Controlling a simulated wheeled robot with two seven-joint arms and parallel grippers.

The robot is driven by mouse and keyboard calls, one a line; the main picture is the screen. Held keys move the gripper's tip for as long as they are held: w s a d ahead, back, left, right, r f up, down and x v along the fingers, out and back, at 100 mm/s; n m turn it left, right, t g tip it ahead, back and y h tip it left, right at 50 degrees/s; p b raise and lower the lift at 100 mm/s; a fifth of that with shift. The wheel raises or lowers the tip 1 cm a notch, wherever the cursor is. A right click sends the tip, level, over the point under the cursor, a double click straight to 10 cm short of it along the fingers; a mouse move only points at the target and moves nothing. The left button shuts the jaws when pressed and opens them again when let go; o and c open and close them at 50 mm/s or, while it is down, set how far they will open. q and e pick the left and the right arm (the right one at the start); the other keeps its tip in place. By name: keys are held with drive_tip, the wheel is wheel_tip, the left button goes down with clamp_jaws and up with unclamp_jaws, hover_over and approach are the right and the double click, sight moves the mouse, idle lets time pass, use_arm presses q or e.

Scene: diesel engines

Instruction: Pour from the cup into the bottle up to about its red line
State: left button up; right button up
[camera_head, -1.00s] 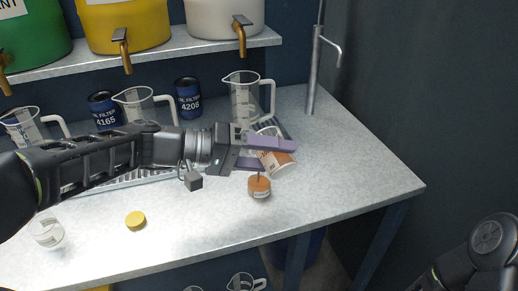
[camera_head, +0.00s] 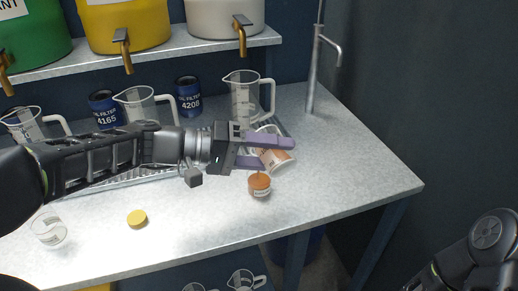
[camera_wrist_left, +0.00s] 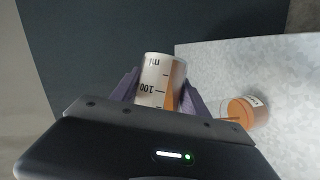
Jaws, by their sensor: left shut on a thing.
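My left gripper (camera_head: 268,152) is shut on the cup (camera_head: 277,160), a clear graduated cup with orange-brown liquid inside. The cup is tipped above the bottle (camera_head: 260,188), with its mouth down towards the bottle. In the left wrist view the cup (camera_wrist_left: 160,82) shows its ml marks, and the liquid lies along one side. The bottle (camera_wrist_left: 246,111) stands on the bench with orange-brown liquid and a white label. A thin orange stream shows between cup and bottle. I cannot make out the red line. My right gripper is out of view.
A yellow cap (camera_head: 137,219) and a clear empty jar (camera_head: 48,232) lie to the left on the bench (camera_head: 340,170). Clear jugs (camera_head: 245,98) and blue oil filters (camera_head: 189,97) stand behind. A metal tap post (camera_head: 314,75) rises at the back right. The bench's right side is free.

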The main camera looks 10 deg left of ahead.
use_arm(q)
drive_tip(key=shift+w+a+r+n+h, duration=0.3)
drive_tip(key=shift+r+n+h, duration=0.1)
drive_tip(key=shift+n, duration=0.2)
idle(1.7)
drive_tip(key=shift+s+d+f+m+y, duration=0.35)
drive_tip(key=shift+d+m+y, duration=0.05)
drive_tip(key=shift+m, duration=0.3)
wheel_tip(320, 180, down, 2)
drive_tip(key=m+b, duration=0.1)
drive_tip(key=b, duration=0.3)
drive_tip(key=shift+f+y, duration=0.2)
drive_tip(key=shift+y, duration=0.2)
drive_tip(key=shift+r+m, duration=0.4)
drive_tip(key=shift+r, duration=0.45)
